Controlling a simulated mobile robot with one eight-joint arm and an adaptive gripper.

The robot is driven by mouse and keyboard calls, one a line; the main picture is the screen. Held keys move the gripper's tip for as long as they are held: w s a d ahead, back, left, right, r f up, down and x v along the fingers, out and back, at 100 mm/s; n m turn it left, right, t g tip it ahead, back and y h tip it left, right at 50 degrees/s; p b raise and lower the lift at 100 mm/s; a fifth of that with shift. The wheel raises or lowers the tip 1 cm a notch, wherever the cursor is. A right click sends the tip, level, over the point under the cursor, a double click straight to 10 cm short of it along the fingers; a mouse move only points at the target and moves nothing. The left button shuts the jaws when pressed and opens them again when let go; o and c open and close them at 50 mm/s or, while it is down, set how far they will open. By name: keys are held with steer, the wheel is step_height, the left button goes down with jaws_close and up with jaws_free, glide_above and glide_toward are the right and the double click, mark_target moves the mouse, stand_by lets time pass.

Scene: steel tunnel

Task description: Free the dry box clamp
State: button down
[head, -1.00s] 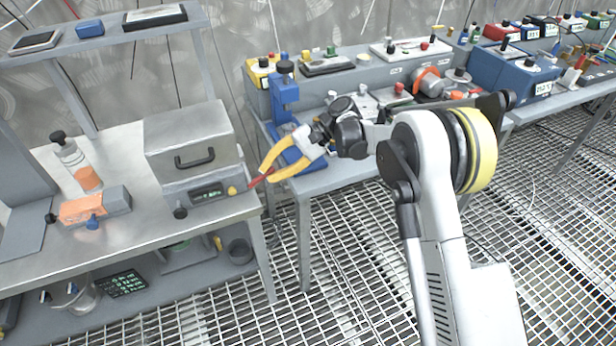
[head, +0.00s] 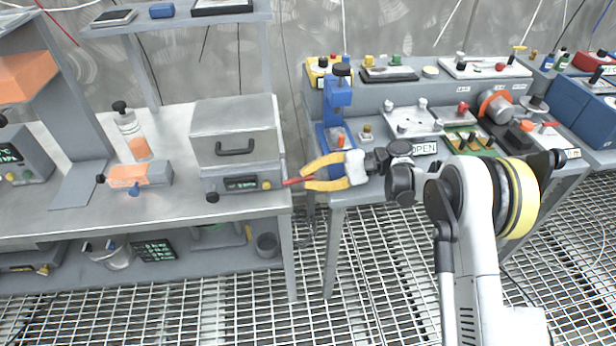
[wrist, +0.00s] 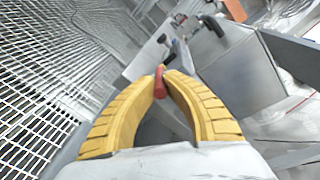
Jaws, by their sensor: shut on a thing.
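A grey metal box with a dark handle, which looks like the dry box (head: 235,133), sits on the left bench. Its lower front has a small display, a black knob (head: 212,197) and a yellow knob (head: 267,184). I cannot tell which part is the clamp. My gripper (head: 302,177) has yellow fingers and is just right of the box's lower front corner. It is shut on a slim red piece (head: 292,182). In the wrist view the red piece (wrist: 160,82) shows between the fingertips, with a grey box beyond.
An orange-and-grey device (head: 140,175) and a bottle (head: 132,135) stand left of the box. A blue stand (head: 337,100) rises on the right bench behind my gripper. Bench edges flank a narrow gap over the grating floor (head: 380,260).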

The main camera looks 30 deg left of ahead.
steer(key=c, duration=1.4)
jaws_free()
steer(key=shift+a, duration=0.1)
steer(key=v, duration=1.2)
